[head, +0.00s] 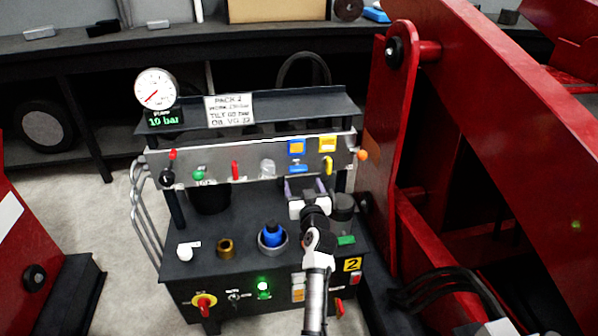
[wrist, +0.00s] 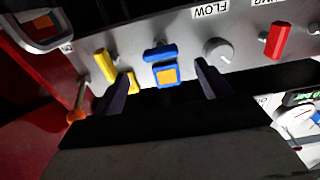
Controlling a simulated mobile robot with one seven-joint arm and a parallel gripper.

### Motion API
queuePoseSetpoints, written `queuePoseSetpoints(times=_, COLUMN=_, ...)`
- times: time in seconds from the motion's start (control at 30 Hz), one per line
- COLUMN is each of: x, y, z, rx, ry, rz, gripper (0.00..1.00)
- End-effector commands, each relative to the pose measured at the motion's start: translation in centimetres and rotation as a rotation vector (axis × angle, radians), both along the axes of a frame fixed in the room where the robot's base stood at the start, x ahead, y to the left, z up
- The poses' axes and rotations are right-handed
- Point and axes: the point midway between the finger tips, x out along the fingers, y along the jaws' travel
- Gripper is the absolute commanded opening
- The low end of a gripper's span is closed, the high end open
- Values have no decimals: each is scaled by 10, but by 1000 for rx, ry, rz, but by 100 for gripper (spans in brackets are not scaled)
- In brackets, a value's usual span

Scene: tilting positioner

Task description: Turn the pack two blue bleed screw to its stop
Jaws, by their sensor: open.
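The blue bleed screw (head: 298,168) has a bar-shaped head and sits on the grey front panel (head: 220,168) of pack two. In the wrist view the screw (wrist: 160,52) has its bar lying roughly across the picture. My gripper (head: 302,184) is open in front of the panel. In the wrist view its two dark fingers (wrist: 163,72) stand on either side of the tag and screw. I see no contact with the screw.
A yellow handle (wrist: 105,66) and a grey flow knob (wrist: 217,51) flank the screw closely. A red handle (wrist: 277,40) is farther along. A gauge (head: 155,88) stands above, with a 10 bar display. The red machine frame (head: 390,130) rises close on the right.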

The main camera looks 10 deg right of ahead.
Motion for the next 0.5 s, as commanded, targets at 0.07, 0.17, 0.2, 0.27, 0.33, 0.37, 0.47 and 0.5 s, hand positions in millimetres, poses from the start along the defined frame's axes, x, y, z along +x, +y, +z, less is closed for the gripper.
queuePoseSetpoints(times=0.07, x=17, y=0, z=2, rx=0, ry=0, rz=1, gripper=76)
queuePoseSetpoints(times=0.17, x=34, y=0, z=2, rx=0, ry=-1, rz=1, gripper=76)
queuePoseSetpoints(times=0.2, x=41, y=0, z=1, rx=0, ry=0, rz=1, gripper=76)
queuePoseSetpoints(times=0.27, x=49, y=0, z=2, rx=-1, ry=-1, rz=0, gripper=76)
queuePoseSetpoints(times=0.33, x=58, y=0, z=1, rx=0, ry=-1, rz=1, gripper=76)
queuePoseSetpoints(times=0.37, x=60, y=0, z=0, rx=0, ry=0, rz=1, gripper=76)
queuePoseSetpoints(times=0.47, x=68, y=0, z=1, rx=0, ry=-1, rz=0, gripper=76)
queuePoseSetpoints(times=0.5, x=70, y=0, z=0, rx=0, ry=-1, rz=0, gripper=76)
